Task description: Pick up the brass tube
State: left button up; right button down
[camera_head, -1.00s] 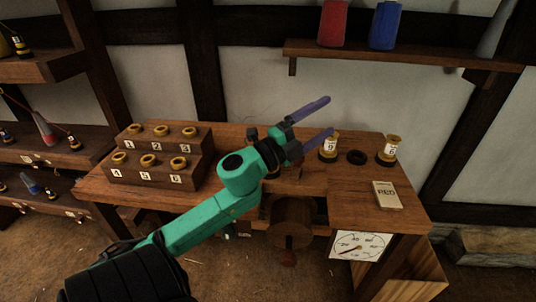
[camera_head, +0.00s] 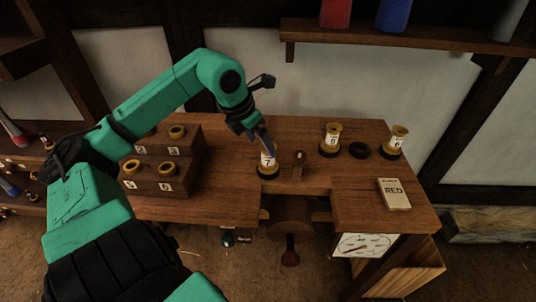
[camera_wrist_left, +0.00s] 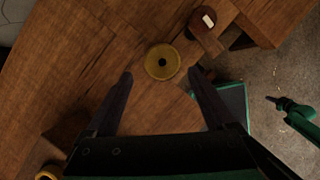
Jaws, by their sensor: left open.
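A brass tube labelled 7 (camera_head: 267,163) stands upright on the bench, left of the small post. In the left wrist view its round brass top (camera_wrist_left: 164,52) lies just ahead of my fingertips, roughly between their lines. My left gripper (camera_head: 262,138) is open, pointing down right at the top of this tube; its fingers (camera_wrist_left: 161,77) are apart with nothing held. Whether they touch the tube I cannot tell. Two similar brass tubes with white labels stand at the back right, one (camera_head: 331,139) left and one (camera_head: 396,141) right of an empty dark ring. My right gripper is not in view.
A stepped wooden block (camera_head: 190,180) with brass rings stands left on the bench (camera_head: 225,205), partly behind my left arm. A card reading RED (camera_head: 394,194) lies at the right. A wooden drum (camera_head: 290,215) sits at the bench's front gap. A shelf (camera_head: 400,45) holds cones above.

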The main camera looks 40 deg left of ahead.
aim_at(268, 158)
pick_arm(q)
jog(key=p+x, duration=0.1)
jog(key=x, duration=0.4)
jog(key=shift+w+d+f, duration=0.1)
jog(key=shift+d, duration=0.05)
jog(key=shift+w+d+f, duration=0.1)
jog(key=shift+w+f, duration=0.15)
jog(key=c, duration=0.4)
grip_shut()
jog(key=shift+r, duration=0.1)
